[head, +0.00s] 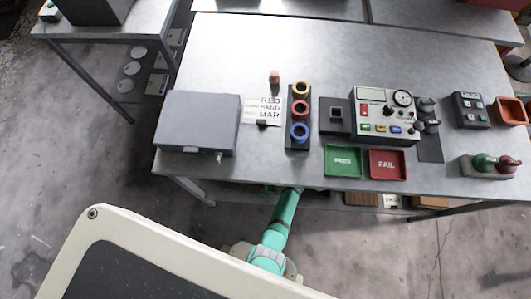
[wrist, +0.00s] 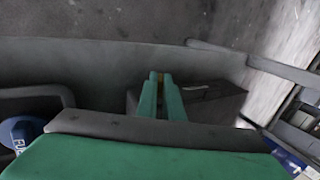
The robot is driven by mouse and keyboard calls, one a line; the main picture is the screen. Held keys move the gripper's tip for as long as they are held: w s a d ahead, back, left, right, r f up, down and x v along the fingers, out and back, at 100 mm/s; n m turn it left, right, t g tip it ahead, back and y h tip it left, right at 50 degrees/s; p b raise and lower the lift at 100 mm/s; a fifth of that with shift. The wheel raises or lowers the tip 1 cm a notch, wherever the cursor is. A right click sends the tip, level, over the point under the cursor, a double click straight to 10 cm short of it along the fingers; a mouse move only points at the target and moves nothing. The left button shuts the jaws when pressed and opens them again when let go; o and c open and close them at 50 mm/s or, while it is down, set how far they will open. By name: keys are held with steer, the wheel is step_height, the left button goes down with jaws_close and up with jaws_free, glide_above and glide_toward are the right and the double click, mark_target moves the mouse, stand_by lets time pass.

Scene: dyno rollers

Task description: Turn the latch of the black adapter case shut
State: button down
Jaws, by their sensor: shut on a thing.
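My gripper (wrist: 160,78) shows in the wrist view with its two green fingers close together. A small brass-coloured piece, seemingly the latch (wrist: 160,76), sits between the fingertips, and my gripper is shut on it. A dark box, which looks like the black adapter case (wrist: 218,103), lies just behind and to the right of the fingers. The fingers hide part of it, and I cannot tell the latch's angle. In the head view my green arm reaches to the table's front edge, and the table hides the gripper. I cannot make out the black case there.
The table (head: 225,50) carries a closed grey case (head: 197,120), a ring stand (head: 299,90), a meter box (head: 385,110), and green (head: 343,162) and red (head: 388,164) trays. A shelf below holds boxes (head: 362,199). A blue round thing (wrist: 18,132) is left in the wrist view.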

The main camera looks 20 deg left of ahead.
steer(key=h, duration=0.2)
steer(key=shift+s+a+r+t+h, duration=0.1)
steer(key=shift+a+r+t+h, duration=0.05)
steer(key=shift+a+t+h, duration=0.4)
steer(key=shift+t+h, duration=0.15)
steer(key=shift+h, duration=0.9)
steer(key=c, duration=1.9)
jaws_free()
steer(key=shift+r, duration=0.15)
step_height(320, 180, up, 11)
steer(key=shift+f, duration=0.2)
steer(key=shift+s+a, duration=0.1)
